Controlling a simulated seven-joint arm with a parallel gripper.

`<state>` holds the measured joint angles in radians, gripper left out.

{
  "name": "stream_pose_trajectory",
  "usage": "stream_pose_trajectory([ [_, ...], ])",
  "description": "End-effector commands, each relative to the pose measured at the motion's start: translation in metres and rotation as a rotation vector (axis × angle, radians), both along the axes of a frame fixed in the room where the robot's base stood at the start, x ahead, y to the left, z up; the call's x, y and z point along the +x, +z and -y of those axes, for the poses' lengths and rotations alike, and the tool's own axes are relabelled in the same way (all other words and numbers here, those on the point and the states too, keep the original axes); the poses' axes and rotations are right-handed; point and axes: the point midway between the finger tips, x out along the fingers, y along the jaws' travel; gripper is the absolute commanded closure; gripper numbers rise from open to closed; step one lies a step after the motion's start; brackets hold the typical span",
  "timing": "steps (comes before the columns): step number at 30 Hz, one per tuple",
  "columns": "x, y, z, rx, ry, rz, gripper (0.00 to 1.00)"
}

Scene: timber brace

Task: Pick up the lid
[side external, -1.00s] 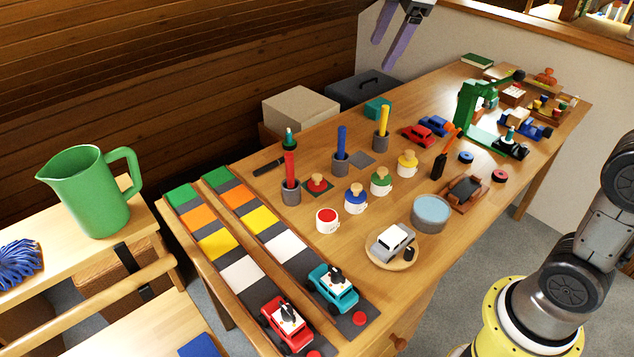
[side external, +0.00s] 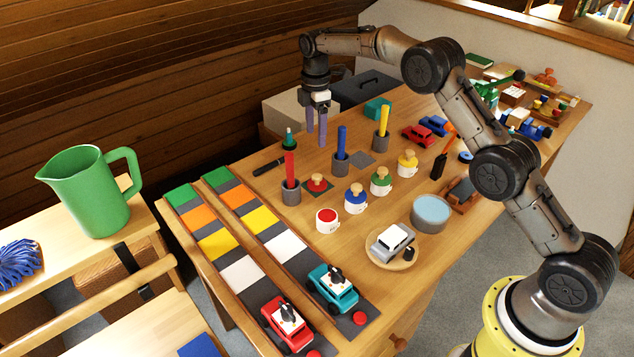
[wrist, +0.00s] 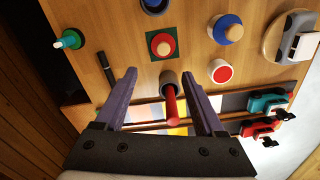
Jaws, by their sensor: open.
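The red lid with a round wooden knob (side external: 317,183) lies on a dark green square pad (side external: 328,190) on the table. It also shows in the wrist view (wrist: 162,45), above centre, beyond my fingertips. A white pot with a red top surface (side external: 327,220) stands uncovered in front of it; it also shows in the wrist view (wrist: 220,71). My gripper (side external: 316,144) is open and empty, pointing down above the back of the table, behind the lid. In the wrist view my gripper (wrist: 160,74) has both purple fingers spread, with a red stick showing between them.
The red stick (side external: 290,166) stands upright in a grey cup beside the lid. A blue stick (side external: 341,140) stands behind. Pots with blue (side external: 355,194), green (side external: 381,178) and yellow (side external: 407,160) lids stand to the right. A dark marker (side external: 268,167) lies at the left.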

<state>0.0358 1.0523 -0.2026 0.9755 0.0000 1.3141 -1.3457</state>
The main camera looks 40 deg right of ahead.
Motion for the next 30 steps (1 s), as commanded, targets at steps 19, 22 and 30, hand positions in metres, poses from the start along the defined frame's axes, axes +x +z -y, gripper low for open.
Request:
stream_pose_trajectory([
  [19,-0.002,-0.086,0.000,0.000,-0.001,-0.003,0.29],
  [22,-0.004,-0.097,-0.001,0.001,-0.001,-0.006,0.29],
  [30,-0.007,-0.131,-0.002,0.000,-0.001,-0.003,0.29],
])
